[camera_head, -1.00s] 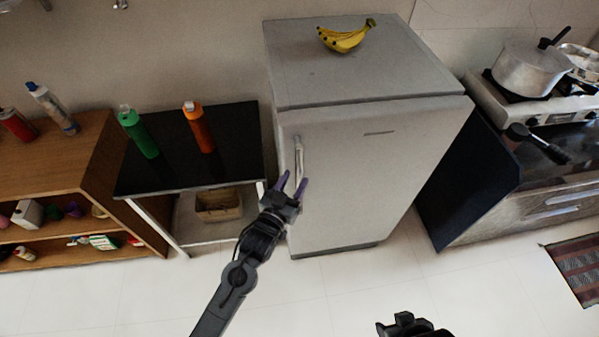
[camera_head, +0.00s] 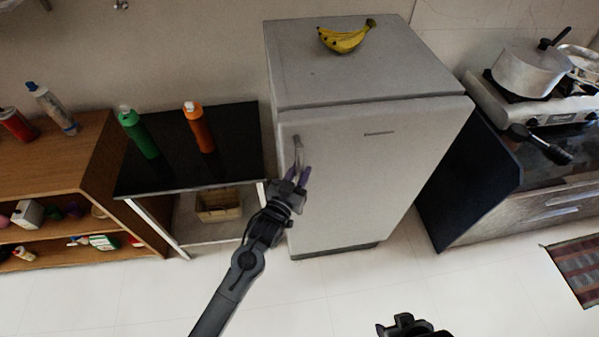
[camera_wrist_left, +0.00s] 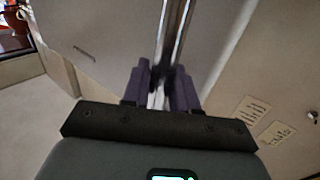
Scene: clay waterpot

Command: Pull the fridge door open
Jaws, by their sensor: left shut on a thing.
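The grey fridge (camera_head: 360,185) stands upright in the middle of the head view, and its door looks closed. A slim metal handle (camera_head: 298,150) runs vertically near the left edge of the door. My left gripper (camera_head: 297,176) is at the lower part of this handle with its purple fingers shut on it. In the left wrist view the handle (camera_wrist_left: 174,45) runs between the two purple fingers (camera_wrist_left: 160,88). The fingers hide part of it. Part of my right arm shows at the bottom edge of the head view, but its fingers cannot be made out.
Bananas (camera_head: 345,38) lie on the fridge top. Left of the fridge stands a black-topped table (camera_head: 235,130) with a green bottle (camera_head: 138,132) and an orange bottle (camera_head: 198,127). A stove counter (camera_head: 545,195) stands at the right. The floor (camera_head: 340,290) before the fridge is clear.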

